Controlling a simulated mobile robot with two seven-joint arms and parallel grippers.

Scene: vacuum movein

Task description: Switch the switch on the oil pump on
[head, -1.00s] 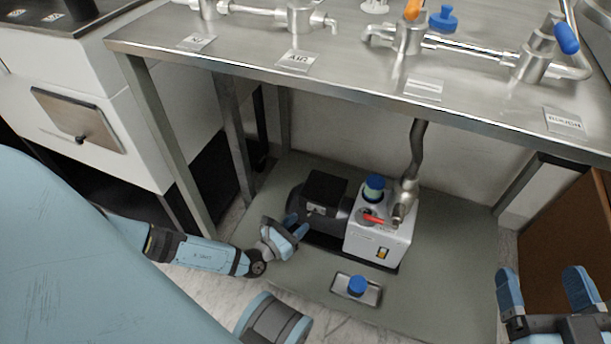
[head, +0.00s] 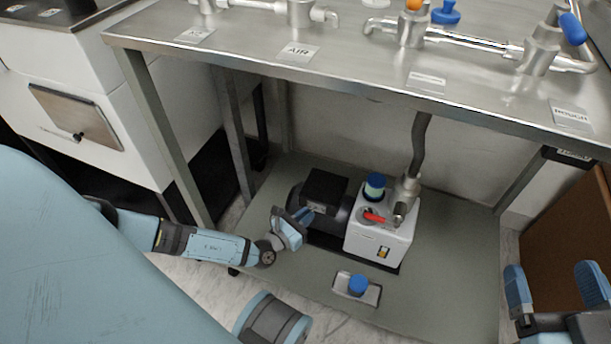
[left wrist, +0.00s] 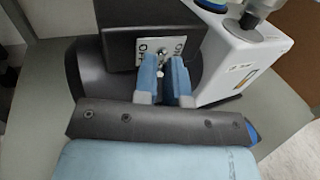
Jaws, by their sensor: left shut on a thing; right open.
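The oil pump (head: 392,242) stands on the grey lower shelf, with a white body, a dark motor and a black box (head: 325,187) on top. In the left wrist view, the box's front carries a pale plate (left wrist: 143,47) with lettering and a small metal switch (left wrist: 161,57). My left gripper (head: 309,214) is at that plate; its blue fingers (left wrist: 163,72) are shut on the switch lever. The fingers partly hide the switch, so its position is unclear. My right gripper (head: 553,280) is open and empty at the right, away from the pump.
A steel table (head: 350,75) with valves and labels overhangs the pump. A grey hose (head: 421,140) rises from the pump. A small tray (head: 343,281) with a blue-capped item lies on the shelf in front. A table leg (head: 165,140) stands left of the pump.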

